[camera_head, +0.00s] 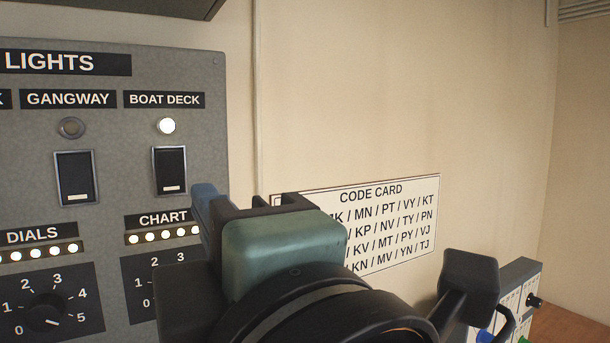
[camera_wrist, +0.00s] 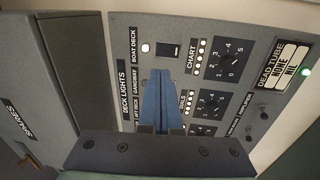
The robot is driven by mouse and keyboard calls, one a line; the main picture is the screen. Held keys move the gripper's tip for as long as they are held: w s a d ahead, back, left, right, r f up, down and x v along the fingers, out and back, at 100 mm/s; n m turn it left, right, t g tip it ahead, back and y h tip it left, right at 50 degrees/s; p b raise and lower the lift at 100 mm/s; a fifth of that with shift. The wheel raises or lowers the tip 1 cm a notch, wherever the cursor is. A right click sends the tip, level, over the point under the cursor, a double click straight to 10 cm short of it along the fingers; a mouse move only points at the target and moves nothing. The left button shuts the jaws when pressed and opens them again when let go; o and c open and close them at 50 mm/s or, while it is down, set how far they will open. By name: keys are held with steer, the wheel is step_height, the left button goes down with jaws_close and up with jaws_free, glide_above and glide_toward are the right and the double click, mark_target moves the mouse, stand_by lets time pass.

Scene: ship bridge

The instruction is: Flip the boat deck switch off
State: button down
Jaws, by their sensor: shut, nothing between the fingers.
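The boat deck switch (camera_head: 170,171) is a black rocker in a silver frame, under the BOAT DECK label (camera_head: 165,99) on the grey panel. A white mark shows near its lower end. The round lamp (camera_head: 167,125) above it is lit white. In the wrist view the switch (camera_wrist: 171,49) and lit lamp (camera_wrist: 145,48) lie just beyond my fingertips. My gripper (camera_head: 203,190) has blue fingers, shut together and empty, with tips to the lower right of the switch in the head view. In the wrist view the closed fingers (camera_wrist: 160,73) point towards the switch. I cannot tell their gap from the panel.
The gangway switch (camera_head: 75,178) sits left of the boat deck switch, under an unlit lamp (camera_head: 71,128). Below are the CHART dial (camera_head: 150,290) and another dial (camera_head: 45,318). A code card (camera_head: 400,205) hangs on the cream wall at right. That wall is otherwise mostly clear.

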steer(key=shift+s+a+f, duration=0.1)
steer(key=shift+s+a, duration=0.05)
steer(key=shift+p, duration=0.35)
steer(key=p, duration=1.1)
glide_toward(173, 159)
steer(key=x, duration=0.5)
steer(key=shift+a, duration=0.2)
steer(key=shift+x, duration=0.8)
steer(key=shift+d, duration=0.1)
